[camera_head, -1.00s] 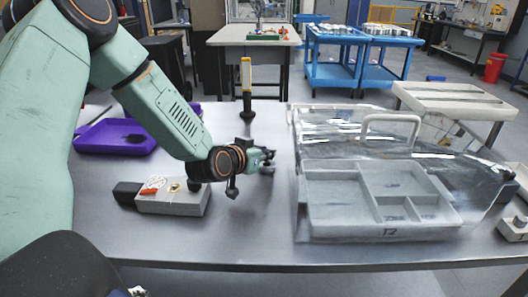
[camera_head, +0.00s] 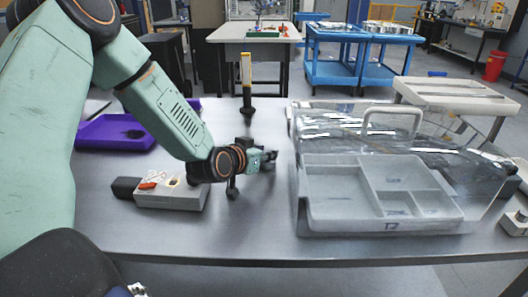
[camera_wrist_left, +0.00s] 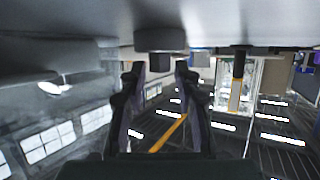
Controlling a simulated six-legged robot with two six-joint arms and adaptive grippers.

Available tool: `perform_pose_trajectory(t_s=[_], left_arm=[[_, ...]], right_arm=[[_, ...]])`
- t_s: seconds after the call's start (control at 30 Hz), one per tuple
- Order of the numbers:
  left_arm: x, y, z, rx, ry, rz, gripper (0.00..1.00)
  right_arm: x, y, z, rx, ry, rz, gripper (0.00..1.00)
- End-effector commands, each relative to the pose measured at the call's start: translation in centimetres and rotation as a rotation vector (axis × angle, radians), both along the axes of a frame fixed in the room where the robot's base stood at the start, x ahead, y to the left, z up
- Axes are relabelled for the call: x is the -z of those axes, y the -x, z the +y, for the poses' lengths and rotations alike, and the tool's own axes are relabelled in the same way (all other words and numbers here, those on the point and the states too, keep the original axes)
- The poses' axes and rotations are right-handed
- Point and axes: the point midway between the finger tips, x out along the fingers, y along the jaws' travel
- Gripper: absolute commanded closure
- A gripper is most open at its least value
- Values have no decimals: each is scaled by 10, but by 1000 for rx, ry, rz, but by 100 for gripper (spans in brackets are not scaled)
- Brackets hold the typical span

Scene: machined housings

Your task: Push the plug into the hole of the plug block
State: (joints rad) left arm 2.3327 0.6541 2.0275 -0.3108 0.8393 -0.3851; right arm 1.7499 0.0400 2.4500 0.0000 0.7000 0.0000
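The plug block (camera_head: 170,196) is a light grey block with a black end, lying on the table left of and below my left wrist. A small red-and-white piece (camera_head: 151,180) sits on its top, beside a pale spot that may be the hole; this is too small to tell. No separate plug can be made out for sure. My left gripper (camera_head: 268,160) is right of the block, above the table, pointing right. In the left wrist view its two dark fingers (camera_wrist_left: 160,85) stand apart with nothing between them. My right gripper is not in view.
A clear case (camera_head: 440,150) with a grey compartment tray (camera_head: 345,215) fills the table's right side. A purple tray (camera_head: 118,131) lies at the left back. A yellow-and-black upright tool (camera_head: 246,85) stands at the back.

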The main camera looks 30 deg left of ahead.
Motion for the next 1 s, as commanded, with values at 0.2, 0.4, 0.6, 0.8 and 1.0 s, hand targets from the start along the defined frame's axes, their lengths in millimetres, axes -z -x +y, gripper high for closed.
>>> perform_pose_trajectory(t_s=[0.2, 0.4, 0.6, 0.8, 1.0], left_arm=[[0, 0, 0, 0, 0, 1, 55], [0, 1, 0, 0, 1, 1, 55], [-5, 13, 1, -4, 6, 0, 55], [-14, 34, 1, -7, 8, -1, 55], [-21, 51, 0, -6, 7, -2, 55]], right_arm=[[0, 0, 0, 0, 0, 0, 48], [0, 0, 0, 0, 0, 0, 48], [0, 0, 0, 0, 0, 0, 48], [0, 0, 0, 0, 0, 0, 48], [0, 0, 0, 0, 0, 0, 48]])
